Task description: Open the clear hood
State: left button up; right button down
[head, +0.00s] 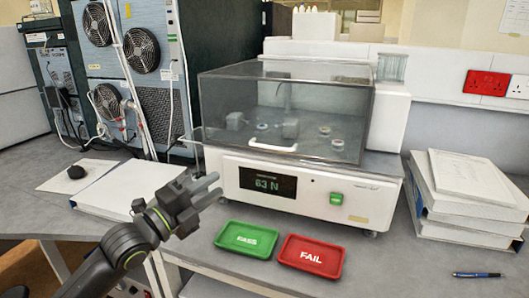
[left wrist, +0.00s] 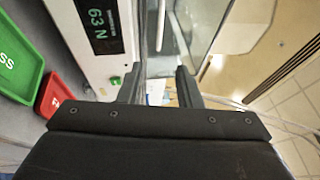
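The clear hood (head: 240,100) is a grey see-through box lowered over the top of the white tester (head: 318,190). Its white bar handle (head: 272,147) is at the lower front edge, left of centre. In the left wrist view, part of the hood (left wrist: 198,22) shows at the top, beside the tester front (left wrist: 78,48). My left gripper (head: 213,189) is in front of the tester's left end, below and left of the handle, apart from it. Its fingers (left wrist: 158,88) are spread with nothing held between them. My right gripper is not in view.
A green PASS tray (head: 247,251) and a red FAIL tray (head: 310,272) lie in front of the tester. Thick binders (head: 460,222) and a blue pen (head: 478,275) are on the right. A mouse (head: 76,171) and papers lie at left. Fan-cooled equipment stands behind left.

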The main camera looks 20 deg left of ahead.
pick_arm(q)
jog(key=w, duration=0.1)
jog(key=p, duration=0.3)
send_near(264, 151)
jog(key=w+d+r, duration=0.3)
jog(key=d+r, duration=0.1)
jog(key=d, duration=0.2)
jog(key=shift+w+r, duration=0.2)
jog(key=shift+r, duration=0.05)
grip_shut()
